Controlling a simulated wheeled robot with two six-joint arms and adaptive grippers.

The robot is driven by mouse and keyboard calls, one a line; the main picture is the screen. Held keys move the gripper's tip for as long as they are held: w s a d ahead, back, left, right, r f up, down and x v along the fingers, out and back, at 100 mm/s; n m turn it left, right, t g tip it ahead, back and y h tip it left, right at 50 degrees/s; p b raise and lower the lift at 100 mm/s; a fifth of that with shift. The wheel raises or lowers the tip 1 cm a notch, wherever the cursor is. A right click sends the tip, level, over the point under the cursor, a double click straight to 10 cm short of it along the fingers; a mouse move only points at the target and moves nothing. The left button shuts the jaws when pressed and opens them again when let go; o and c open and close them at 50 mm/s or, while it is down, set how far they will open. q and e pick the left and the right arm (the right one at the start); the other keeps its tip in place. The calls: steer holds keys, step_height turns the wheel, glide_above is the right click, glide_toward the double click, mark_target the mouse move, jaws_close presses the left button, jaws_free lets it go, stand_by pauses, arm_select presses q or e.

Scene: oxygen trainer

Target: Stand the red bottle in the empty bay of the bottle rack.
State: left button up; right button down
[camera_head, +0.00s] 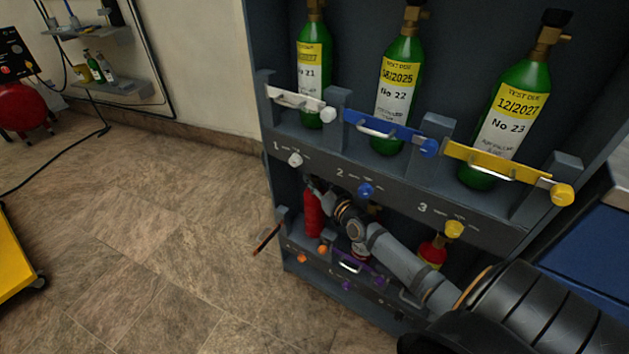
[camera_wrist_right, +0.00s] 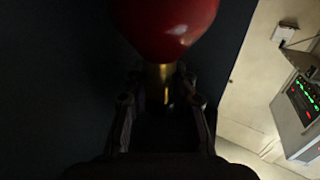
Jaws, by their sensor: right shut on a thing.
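The red bottle (camera_head: 313,214) is upright in the lower left bay of the grey bottle rack (camera_head: 388,178). Its base is hidden behind the bay's front, so I cannot tell whether it touches the shelf. My right gripper (camera_head: 318,188) is shut on the bottle's neck from above. In the right wrist view the red bottle (camera_wrist_right: 165,25) fills the top, with its brass neck (camera_wrist_right: 160,78) between the fingers of my right gripper (camera_wrist_right: 161,100). An orange-tipped bar (camera_head: 267,239) sticks out open at this bay's left post. My left gripper is not in view.
Green bottles (camera_head: 402,82) stand behind closed white, blue and yellow bars on the upper shelf. Another red bottle (camera_head: 432,252) stands in the lower right bay; the lower middle bay is mostly hidden by my arm.

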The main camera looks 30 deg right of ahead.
steer(key=shift+r, duration=0.25)
steer(key=shift+f, duration=0.1)
steer(key=c, duration=1.1)
jaws_free()
steer(key=shift+f, duration=0.15)
